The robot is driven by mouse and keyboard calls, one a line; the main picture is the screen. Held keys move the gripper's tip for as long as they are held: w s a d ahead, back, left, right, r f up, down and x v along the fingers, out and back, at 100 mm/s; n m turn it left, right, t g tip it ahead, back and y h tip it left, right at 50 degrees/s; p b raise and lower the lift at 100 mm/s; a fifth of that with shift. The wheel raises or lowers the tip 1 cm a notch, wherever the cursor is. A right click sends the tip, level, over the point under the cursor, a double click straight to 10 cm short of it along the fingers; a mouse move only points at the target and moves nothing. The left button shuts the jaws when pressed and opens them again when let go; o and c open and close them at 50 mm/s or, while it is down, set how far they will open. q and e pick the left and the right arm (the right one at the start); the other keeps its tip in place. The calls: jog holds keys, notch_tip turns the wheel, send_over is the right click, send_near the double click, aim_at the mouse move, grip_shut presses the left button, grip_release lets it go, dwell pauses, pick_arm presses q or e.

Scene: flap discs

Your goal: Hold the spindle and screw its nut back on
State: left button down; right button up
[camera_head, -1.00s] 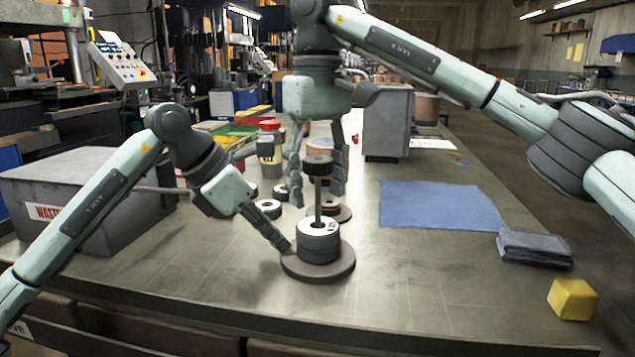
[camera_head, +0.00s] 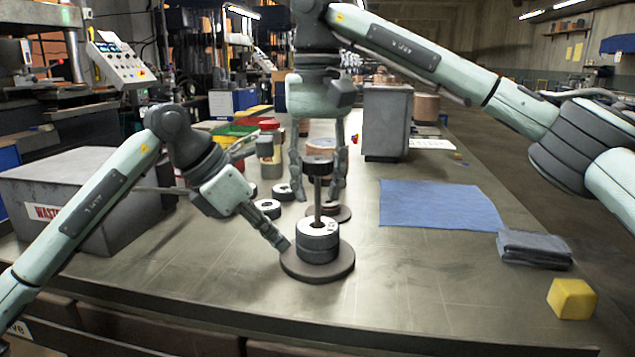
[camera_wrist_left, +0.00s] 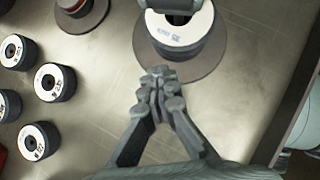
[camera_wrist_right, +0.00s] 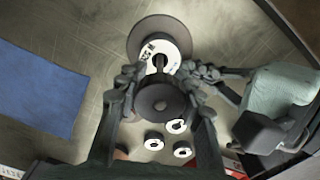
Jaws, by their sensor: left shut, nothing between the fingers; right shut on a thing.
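The spindle's round dark base (camera_head: 320,270) stands on the bench with a stack of flap discs (camera_head: 318,245) on it, the top one white-faced. Its thin rod (camera_head: 318,205) rises upright from the stack. The dark round nut (camera_head: 319,166) is at the rod's top; the right wrist view shows it from above (camera_wrist_right: 160,103). My right gripper (camera_head: 316,192) points down, shut on the nut, a finger on each side. My left gripper (camera_head: 284,246) is shut and empty, its tips beside the stack's left side, over the base edge (camera_wrist_left: 163,85). Whether they touch is unclear.
Several loose discs (camera_head: 268,208) lie behind and left. Another round base (camera_head: 340,213) stands just behind the spindle. A grey waste box (camera_head: 90,200) is left. A blue mat (camera_head: 435,204), folded grey cloth (camera_head: 535,248) and yellow block (camera_head: 572,299) lie right.

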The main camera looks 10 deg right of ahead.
pick_arm(q)
jog(key=shift+f, duration=0.15)
pick_arm(e)
jog(key=m, duration=0.5)
jog(key=shift+f, duration=0.1)
jog(key=m, duration=0.5)
jog(key=shift+m, duration=0.3)
jog(key=m, duration=0.8)
jog(key=shift+f, duration=0.1)
jog(key=shift+c, duration=0.2)
jog(key=o, duration=0.6)
jog(key=shift+m, duration=0.7)
jog(key=o, duration=0.3)
jog(key=shift+o, duration=0.2)
